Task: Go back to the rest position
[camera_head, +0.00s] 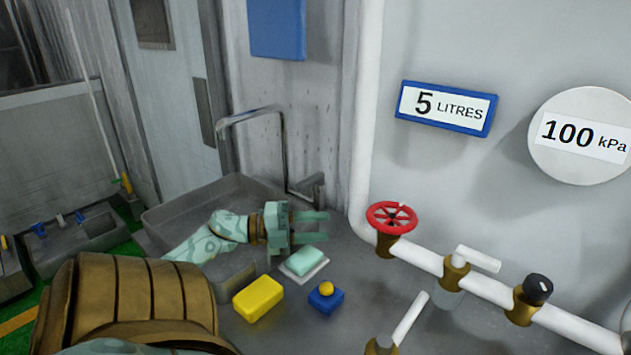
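My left gripper (312,226) is in the middle of the head view, at the right end of my pale green arm. Its two fingers point right, one above the other in the picture, with a clear gap and nothing seen between them. It shows just above a mint-green soap bar (303,261) on a white dish; I cannot tell the exact height. The arm passes in front of the grey sink basin (172,213). My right gripper is not in view.
A yellow block (258,298) and a blue block with a yellow knob (326,299) sit on the grey counter. A white pipe carries a red valve wheel (391,217) and lever handles at right. A tap (283,150) rises behind the sink.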

